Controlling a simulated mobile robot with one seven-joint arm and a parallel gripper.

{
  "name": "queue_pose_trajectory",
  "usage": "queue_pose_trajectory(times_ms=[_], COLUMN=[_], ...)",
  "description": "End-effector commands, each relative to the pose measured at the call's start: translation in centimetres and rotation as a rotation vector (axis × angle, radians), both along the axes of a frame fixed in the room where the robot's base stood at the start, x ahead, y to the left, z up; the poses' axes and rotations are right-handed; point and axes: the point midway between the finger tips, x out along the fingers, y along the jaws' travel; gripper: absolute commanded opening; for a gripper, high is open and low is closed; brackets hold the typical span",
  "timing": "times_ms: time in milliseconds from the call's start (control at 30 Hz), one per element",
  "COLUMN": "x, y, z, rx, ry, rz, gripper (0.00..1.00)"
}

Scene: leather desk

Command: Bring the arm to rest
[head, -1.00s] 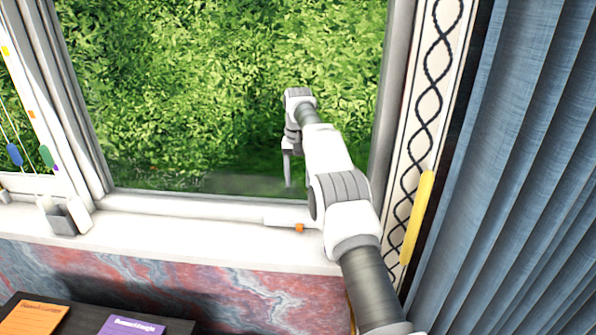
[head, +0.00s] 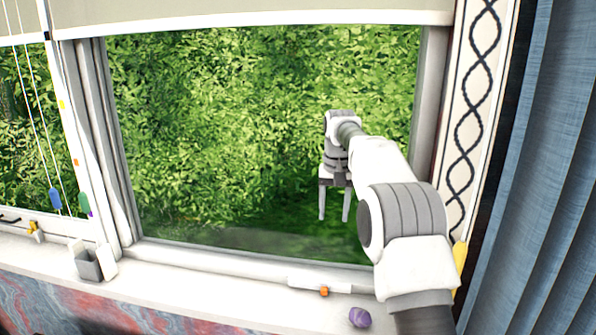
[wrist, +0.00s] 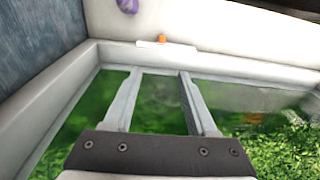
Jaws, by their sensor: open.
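My gripper (head: 334,218) hangs at the end of my arm in front of the window, with its two fingers pointing down. The fingers are apart and nothing is between them. In the wrist view my gripper (wrist: 158,72) also shows open and empty, with the window glass and white frame beyond the fingertips. My arm comes in from the lower right of the head view.
The white sill (head: 220,285) runs below the window. On it are a purple lump (head: 360,317), an orange bit (head: 324,292) by a white strip, and a small grey-white box (head: 92,263). A blue curtain (head: 545,180) hangs at the right.

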Motion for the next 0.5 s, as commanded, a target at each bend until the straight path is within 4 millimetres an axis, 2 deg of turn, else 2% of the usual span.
queue_pose_trajectory(times_ms=[33, 200, 500], x=[-1.0, -4.3, -11.7], y=[-0.3, -1.0, -2.1], z=[1.6, 5.2, 9.6], rx=[0.0, 0.0, -0.005], ry=[-0.016, -0.059, -0.132], rz=[0.004, 0.02, 0.05], gripper=[0.57, 0.57, 0.57])
